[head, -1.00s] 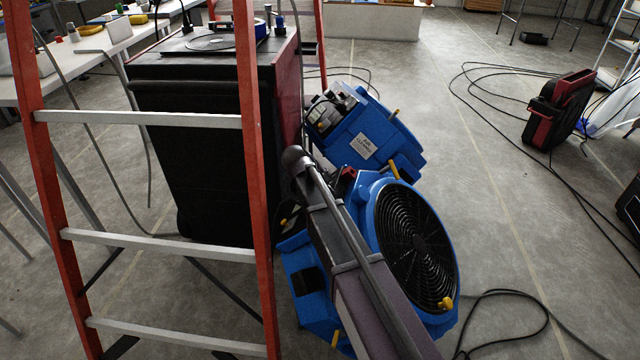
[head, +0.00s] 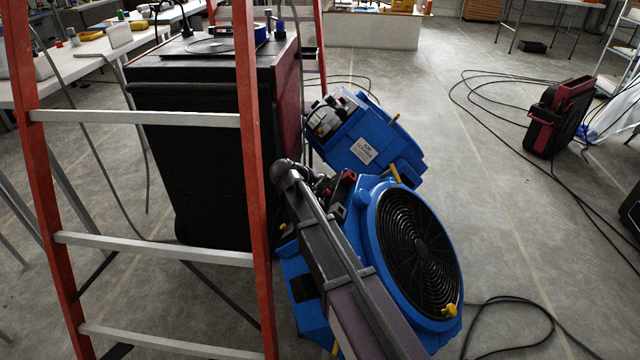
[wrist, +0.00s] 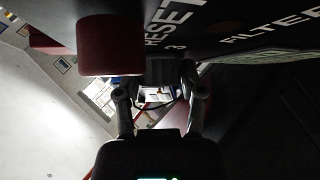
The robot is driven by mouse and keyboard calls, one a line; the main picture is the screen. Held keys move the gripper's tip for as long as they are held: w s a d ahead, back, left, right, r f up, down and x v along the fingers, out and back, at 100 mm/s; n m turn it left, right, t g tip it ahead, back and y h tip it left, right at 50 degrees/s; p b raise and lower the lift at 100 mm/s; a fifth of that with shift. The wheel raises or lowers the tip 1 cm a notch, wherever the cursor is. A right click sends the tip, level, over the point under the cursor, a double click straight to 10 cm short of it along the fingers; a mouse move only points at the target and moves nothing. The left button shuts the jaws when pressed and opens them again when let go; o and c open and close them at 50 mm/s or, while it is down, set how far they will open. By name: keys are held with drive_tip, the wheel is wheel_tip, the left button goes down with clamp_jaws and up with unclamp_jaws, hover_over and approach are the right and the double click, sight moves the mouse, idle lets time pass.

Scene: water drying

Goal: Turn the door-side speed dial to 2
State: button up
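In the wrist view a dark grey dial (wrist: 172,70) sits on a black panel, with a white "3" beside it and the words RESET and FILTER above. My gripper (wrist: 162,95) has one finger on each side of this dial. I cannot tell whether the fingers touch it. The dial's pointer is not readable. My gripper is hidden there.
A red ladder (head: 255,190) with grey rungs stands at front left, before a large black cabinet (head: 190,150). Black cables (head: 520,305) lie on the floor at right. A red-black case (head: 558,112) stands further right.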

drive_tip(key=o, duration=0.4)
drive_tip(key=shift+s+d, duration=0.1)
